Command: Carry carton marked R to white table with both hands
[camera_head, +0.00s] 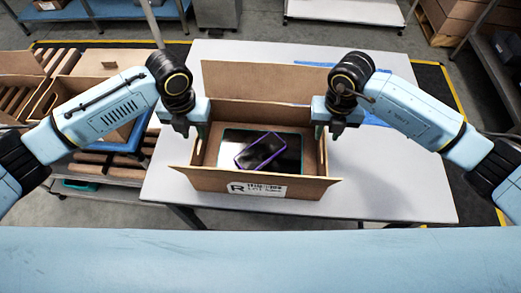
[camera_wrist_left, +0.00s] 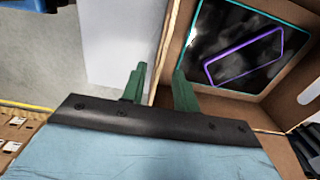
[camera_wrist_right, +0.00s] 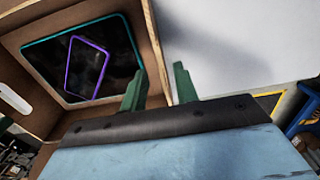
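The carton marked R (camera_head: 215,182) is an open brown box over the front part of the white table (camera_head: 400,190), apparently resting on it. Its R label faces me. Inside lie a dark teal-edged tablet-like item (camera_head: 289,160) and a purple-edged one (camera_head: 262,151). My left gripper (camera_head: 198,132) straddles the carton's left wall, one finger inside and one outside. Its fingers (camera_wrist_left: 160,85) stand apart with gaps beside the wall. My right gripper (camera_head: 328,132) straddles the right wall likewise, its fingers (camera_wrist_right: 160,85) apart. The carton's underside is hidden.
A wooden rack with other brown cartons (camera_head: 95,62) and a blue tray (camera_head: 125,137) stands left of the table. Blue strips (camera_head: 315,66) lie on the table behind the carton. The table is clear to the carton's right. Metal shelving stands at the back.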

